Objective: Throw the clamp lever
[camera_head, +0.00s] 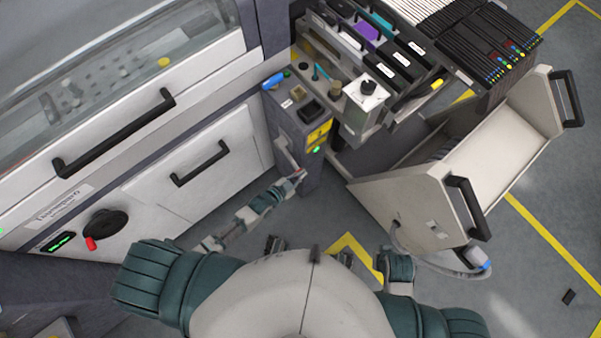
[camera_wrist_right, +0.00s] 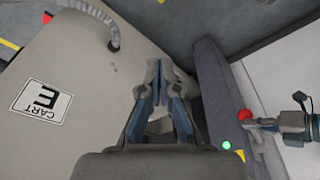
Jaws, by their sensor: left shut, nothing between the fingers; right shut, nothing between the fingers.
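The clamp lever shows as a small pale lever with a red tip (camera_head: 302,173) low on the side of the grey post (camera_head: 291,125), below a green light. Its red knob (camera_wrist_right: 245,115) also shows in the right wrist view, next to the post. My left gripper (camera_head: 297,178) is shut and empty, with its fingertips at the lever's red end; I cannot tell whether they touch. It also reaches in from the right in the right wrist view (camera_wrist_right: 264,122). My right gripper (camera_wrist_right: 156,84) is shut and empty, in front of the cart's side panel.
A white machine (camera_head: 195,160) with black handles fills the left. Open floor (camera_head: 530,265) lies at lower right.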

